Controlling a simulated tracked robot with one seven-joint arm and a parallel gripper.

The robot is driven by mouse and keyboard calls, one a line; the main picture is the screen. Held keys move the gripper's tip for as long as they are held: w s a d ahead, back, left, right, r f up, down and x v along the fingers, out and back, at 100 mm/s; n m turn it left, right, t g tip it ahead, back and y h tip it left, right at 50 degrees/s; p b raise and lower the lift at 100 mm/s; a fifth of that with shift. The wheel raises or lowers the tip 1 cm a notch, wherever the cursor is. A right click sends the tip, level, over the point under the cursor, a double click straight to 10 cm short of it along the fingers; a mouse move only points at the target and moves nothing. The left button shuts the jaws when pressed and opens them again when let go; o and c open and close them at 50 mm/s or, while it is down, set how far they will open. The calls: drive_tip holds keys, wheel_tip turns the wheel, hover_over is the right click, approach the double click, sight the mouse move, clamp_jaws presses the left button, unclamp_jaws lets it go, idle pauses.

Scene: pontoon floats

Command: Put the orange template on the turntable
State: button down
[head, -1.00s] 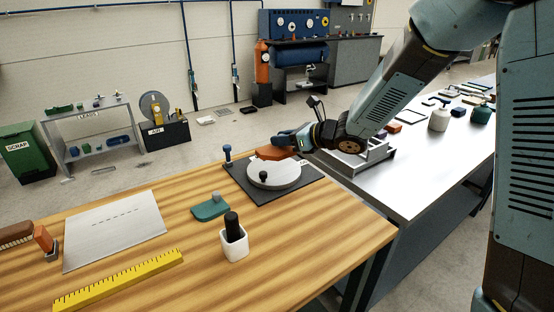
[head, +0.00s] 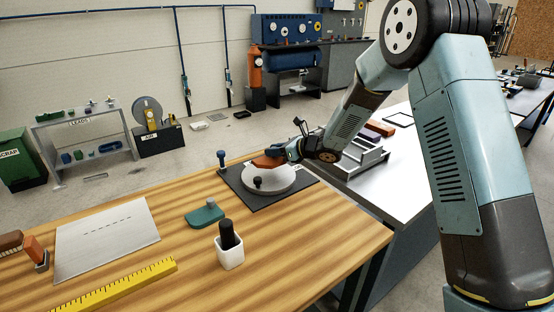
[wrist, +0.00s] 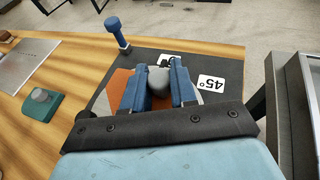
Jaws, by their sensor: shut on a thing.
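The orange template (head: 267,161) is at the far side of the round pale turntable (head: 272,182), over its disc. My gripper (head: 290,152) is shut on the template's grey knob, which shows between the blue fingers in the wrist view (wrist: 158,82). In the wrist view part of the orange template (wrist: 120,85) shows left of the fingers. Whether it touches the disc I cannot tell. The turntable sits on a dark square base (head: 240,178) with a small black knob (head: 258,182) at its near edge. My gripper hides most of the disc in the wrist view.
A blue-topped post (head: 222,160) stands at the base's left corner. A green template (head: 205,215), a white cup with a black item (head: 230,252), a yellow ruler (head: 115,285) and a pale sheet (head: 105,238) lie on the wooden table. A grey metal tray (head: 360,160) is at right.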

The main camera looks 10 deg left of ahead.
sight(275, 158)
drive_tip(key=shift+w+a+f, duration=0.1)
drive_tip(key=shift+w+f, duration=0.05)
drive_tip(key=shift+f, duration=0.8)
drive_tip(key=shift+w+f, duration=0.1)
drive_tip(key=shift+f, duration=0.8)
drive_tip(key=c, duration=0.9)
unclamp_jaws()
drive_tip(key=v, duration=1.2)
